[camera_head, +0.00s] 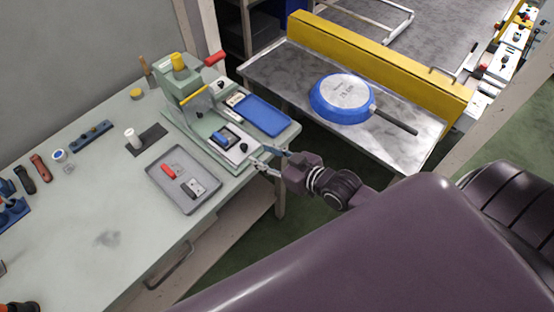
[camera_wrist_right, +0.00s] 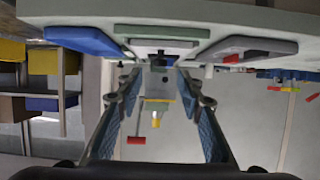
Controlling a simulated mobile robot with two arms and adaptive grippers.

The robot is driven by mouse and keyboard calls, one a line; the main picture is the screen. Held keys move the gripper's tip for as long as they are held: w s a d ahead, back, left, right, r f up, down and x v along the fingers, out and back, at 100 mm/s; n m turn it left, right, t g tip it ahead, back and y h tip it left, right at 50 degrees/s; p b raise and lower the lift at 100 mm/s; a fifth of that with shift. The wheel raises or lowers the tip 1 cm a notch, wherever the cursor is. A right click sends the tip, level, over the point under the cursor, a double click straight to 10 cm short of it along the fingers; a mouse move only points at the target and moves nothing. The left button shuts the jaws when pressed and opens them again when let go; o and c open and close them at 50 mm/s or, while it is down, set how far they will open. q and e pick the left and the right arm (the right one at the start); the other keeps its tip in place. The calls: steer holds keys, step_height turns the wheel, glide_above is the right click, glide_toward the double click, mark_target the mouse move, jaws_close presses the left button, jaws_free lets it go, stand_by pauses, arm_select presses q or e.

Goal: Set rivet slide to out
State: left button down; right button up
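The pale green riveting machine (camera_head: 205,108) stands at the table's right end. Its slide (camera_head: 235,150), a light plate with a small dark knob, lies at the front of its base beside a dark block with a blue part. My right gripper (camera_head: 262,158) is just off this front end, fingers spread and pointing at it. In the right wrist view the machine's base appears between my open fingers (camera_wrist_right: 160,100), with nothing held. Whether a finger touches the slide, I cannot tell. My left gripper does not show.
A grey tray (camera_head: 183,197) with red and dark parts lies in front of the machine; a blue tray (camera_head: 262,115) lies behind. A blue pan (camera_head: 341,98) rests on the metal conveyor (camera_head: 290,85) with a yellow rail (camera_head: 375,60). The table's near middle is clear.

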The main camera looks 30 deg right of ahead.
steer(key=v, duration=0.6)
steer(key=shift+f, duration=0.1)
stand_by(0.4)
steer(key=s+d+f+m+g+h+b, duration=0.1)
steer(key=s+d+f+g, duration=0.2)
steer(key=f, duration=0.8)
steer(key=s+d+f+g+h+b, duration=0.15)
steer(key=s+f, duration=0.25)
steer(key=f, duration=0.6)
steer(key=s+d+f+m+g+h, duration=0.1)
steer(key=s+d+f+h, duration=0.2)
steer(key=f, duration=0.8)
steer(key=s+a+f+g+b, duration=0.1)
steer(key=s+a+f+g, duration=0.2)
steer(key=s+f, duration=0.6)
steer(key=s+a+f+g+b, duration=0.1)
steer(key=s+a+f+g, duration=0.2)
steer(key=s+f, duration=0.6)
steer(key=s+y, duration=0.1)
steer(key=s, duration=0.6)
steer(key=shift+s+a+f, duration=0.35)
steer(key=shift+s, duration=0.05)
